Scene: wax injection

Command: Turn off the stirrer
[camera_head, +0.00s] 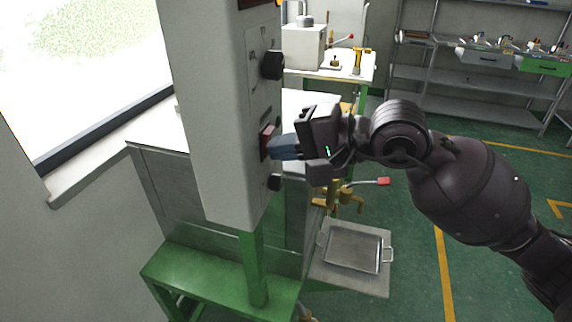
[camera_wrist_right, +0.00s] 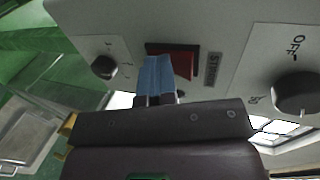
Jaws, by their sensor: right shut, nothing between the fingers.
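A tall grey-white control box (camera_head: 205,110) stands upright at the left in the head view. A red rocker switch (camera_head: 265,142) is on its panel, between black knobs. In the right wrist view the red switch (camera_wrist_right: 184,62) sits beside a label that seems to name the stirrer. My right gripper (camera_head: 272,150) is shut and empty, its blue fingertips (camera_wrist_right: 157,76) at the switch, overlapping its edge in the wrist view. I cannot tell if they press on it. Part of the switch is hidden behind the fingers. My left gripper is not in view.
One black knob (camera_head: 271,65) is above the switch and another (camera_head: 275,183) below it. A red-tipped lever (camera_head: 383,181) and a metal tray (camera_head: 353,252) lie below my right arm. A green stand (camera_head: 205,280) is under the box. Shelves (camera_head: 470,85) stand behind.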

